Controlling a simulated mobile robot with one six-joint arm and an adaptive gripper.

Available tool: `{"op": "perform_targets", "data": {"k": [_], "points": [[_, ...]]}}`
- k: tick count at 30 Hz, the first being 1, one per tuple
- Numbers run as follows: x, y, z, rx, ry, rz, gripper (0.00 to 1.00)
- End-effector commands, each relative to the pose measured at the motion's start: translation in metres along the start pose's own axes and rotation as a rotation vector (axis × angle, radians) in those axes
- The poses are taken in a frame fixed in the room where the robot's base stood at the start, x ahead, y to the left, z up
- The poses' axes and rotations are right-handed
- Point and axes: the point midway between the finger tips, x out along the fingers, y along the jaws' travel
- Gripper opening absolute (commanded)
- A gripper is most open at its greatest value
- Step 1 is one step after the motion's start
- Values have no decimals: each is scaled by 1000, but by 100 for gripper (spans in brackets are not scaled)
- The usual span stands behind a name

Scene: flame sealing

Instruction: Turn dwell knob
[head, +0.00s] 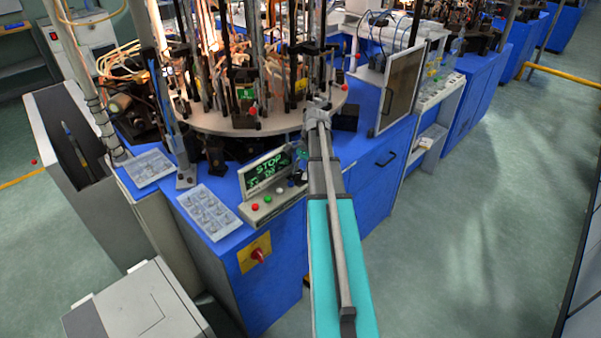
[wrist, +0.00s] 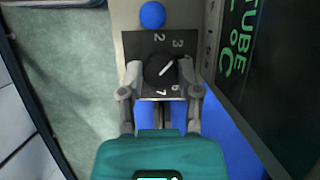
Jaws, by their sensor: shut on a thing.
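The dwell knob (wrist: 161,73) is a round black dial with a white pointer line, on a black plate with white digits, seen in the wrist view. Its pointer slants to the upper right in that picture, and the digits 2, 3, 6 and 7 are readable around it. My gripper (wrist: 159,76) has one grey finger on each side of the knob and is shut on it. The fingers cover parts of the plate. In the head view my arm hides the knob.
A blue button (wrist: 152,15) sits just beyond the dial plate, and a dark screen (wrist: 285,75) with green text stands close on the right. In the head view the control panel has a "STOP" screen (head: 268,169) and a red button (head: 255,207). Glassware trays (head: 210,211) lie left.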

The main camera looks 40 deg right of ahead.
Motion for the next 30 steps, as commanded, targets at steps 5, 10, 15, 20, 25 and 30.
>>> {"op": "perform_targets", "data": {"k": [5,10,15,20,25,30], "points": [[0,-1,0,-78,1,33,0],[0,-1,0,-113,2,47,0],[0,0,0,-123,2,51,0],[0,0,0,-122,2,51,0],[0,0,0,-121,2,50,59],[0,0,0,-121,2,50,79]]}}
